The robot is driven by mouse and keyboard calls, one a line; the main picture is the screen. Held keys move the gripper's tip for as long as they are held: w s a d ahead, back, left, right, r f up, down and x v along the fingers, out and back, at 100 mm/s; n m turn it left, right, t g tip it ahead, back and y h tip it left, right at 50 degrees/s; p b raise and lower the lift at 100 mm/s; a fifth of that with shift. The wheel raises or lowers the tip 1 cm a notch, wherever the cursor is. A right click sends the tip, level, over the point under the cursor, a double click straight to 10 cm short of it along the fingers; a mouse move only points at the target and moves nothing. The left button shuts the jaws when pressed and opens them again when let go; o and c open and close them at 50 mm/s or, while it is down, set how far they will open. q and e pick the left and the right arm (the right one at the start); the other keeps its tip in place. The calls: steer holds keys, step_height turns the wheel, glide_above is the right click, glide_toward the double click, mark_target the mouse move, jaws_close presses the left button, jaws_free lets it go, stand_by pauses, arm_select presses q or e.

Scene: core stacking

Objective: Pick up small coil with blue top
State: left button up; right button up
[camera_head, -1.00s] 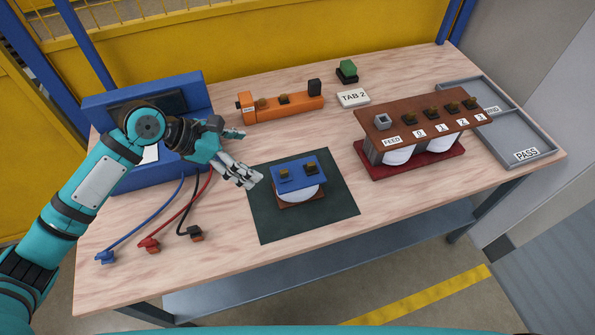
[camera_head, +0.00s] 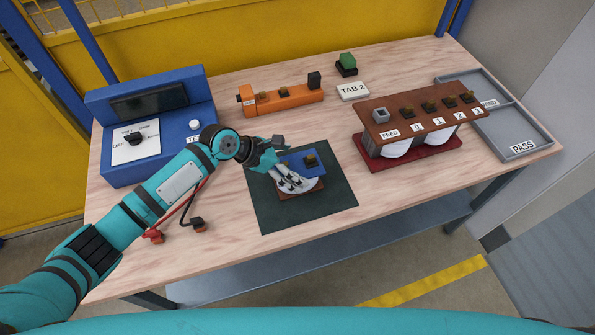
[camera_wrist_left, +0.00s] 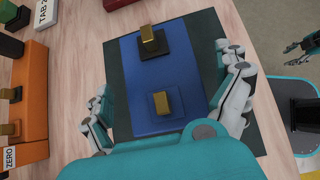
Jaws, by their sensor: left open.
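The small coil with a blue top (camera_head: 311,171) stands on a dark green mat (camera_head: 338,196) near the middle of the table. Two brass terminals show on its blue top (camera_wrist_left: 181,110) in the left wrist view. My left gripper (camera_head: 295,184) is over the coil's left part and hides some of it. In the left wrist view its open fingers (camera_wrist_left: 167,97) lie on either side of the blue top. I cannot tell whether they touch it. Another gripper, my right one (camera_wrist_left: 300,45), shows at the right edge of that view, away from the coil.
A blue tester box (camera_head: 160,135) stands at the left, with cables in front partly behind my arm. An orange device (camera_head: 283,99), a TAB 2 label (camera_head: 353,91) and a green-topped block (camera_head: 346,63) stand behind. A brown-topped coil unit (camera_head: 415,115) and a grey tray (camera_head: 510,135) are right.

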arm_select(q)
steer(key=shift+x, duration=1.15)
steer(key=c, duration=1.4)
steer(key=shift+w+r, duration=0.1)
steer(key=shift+r, duration=0.1)
steer(key=shift+c, duration=0.6)
steer(key=shift+r, duration=0.1)
